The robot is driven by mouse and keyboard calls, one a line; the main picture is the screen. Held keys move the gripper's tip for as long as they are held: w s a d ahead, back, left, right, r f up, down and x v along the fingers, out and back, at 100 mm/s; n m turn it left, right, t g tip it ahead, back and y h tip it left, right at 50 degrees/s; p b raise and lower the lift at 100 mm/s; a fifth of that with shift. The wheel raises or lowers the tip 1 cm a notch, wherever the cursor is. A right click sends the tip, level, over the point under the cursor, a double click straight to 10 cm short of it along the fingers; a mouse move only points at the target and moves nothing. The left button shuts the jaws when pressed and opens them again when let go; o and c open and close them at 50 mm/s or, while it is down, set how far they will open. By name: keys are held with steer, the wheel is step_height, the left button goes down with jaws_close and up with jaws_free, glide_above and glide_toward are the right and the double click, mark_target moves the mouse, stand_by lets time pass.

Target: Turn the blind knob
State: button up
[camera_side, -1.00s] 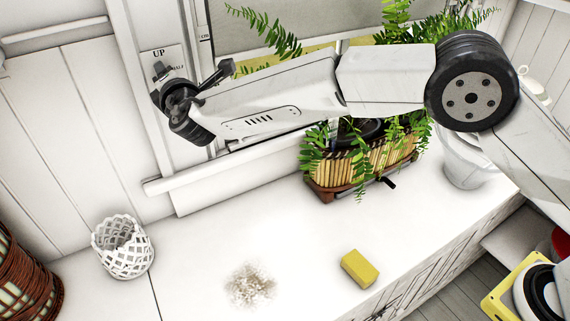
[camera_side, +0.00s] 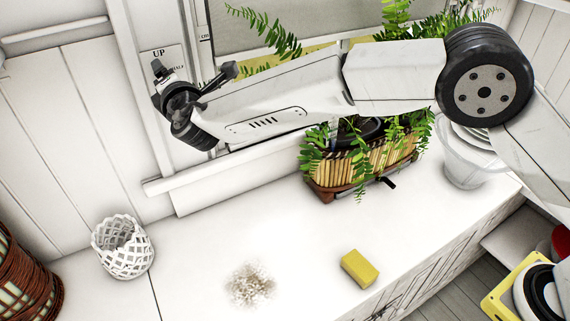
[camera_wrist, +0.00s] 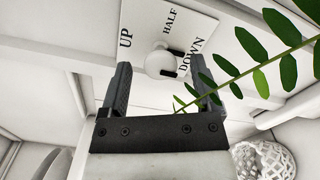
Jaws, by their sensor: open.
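In the wrist view the white round blind knob (camera_wrist: 160,64) sits on a white plate (camera_wrist: 140,22) marked UP, HALF and DOWN. My gripper (camera_wrist: 160,66) is open, one finger on each side of the knob in this picture. A gap shows between each finger and the knob, and nothing is held. In the side view my gripper (camera_side: 194,72) is in front of the wall beside the window, just below the UP label (camera_side: 160,53). The knob is hidden there. The grey blind (camera_side: 285,22) hangs in the window.
A fern in a bamboo planter (camera_side: 362,163) stands under my arm; a frond (camera_wrist: 262,72) crosses near the right finger in the wrist view. A yellow sponge (camera_side: 360,268), brown dirt (camera_side: 250,285) and a white lattice basket (camera_side: 122,248) are on the counter.

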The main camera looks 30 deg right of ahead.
steer(key=s, duration=0.6)
steer(key=shift+s, duration=0.25)
stand_by(0.3)
steer(key=s+d+f+m+g+h, duration=0.2)
steer(key=d+f+m+g, duration=0.25)
steer(key=d, duration=0.75)
steer(key=s+d+f+m+g+h, duration=0.35)
steer(key=d+f+g, duration=0.2)
steer(key=d, duration=0.65)
steer(key=s+d+f+m+g+y, duration=0.2)
steer(key=s+d+f+m, duration=0.2)
steer(key=s, duration=0.6)
steer(key=s+d+f+m+g+y, duration=0.3)
steer(key=s+d+m, duration=0.6)
steer(key=s+m, duration=0.2)
steer(key=shift+s+f, duration=0.25)
steer(key=shift+f, duration=0.15)
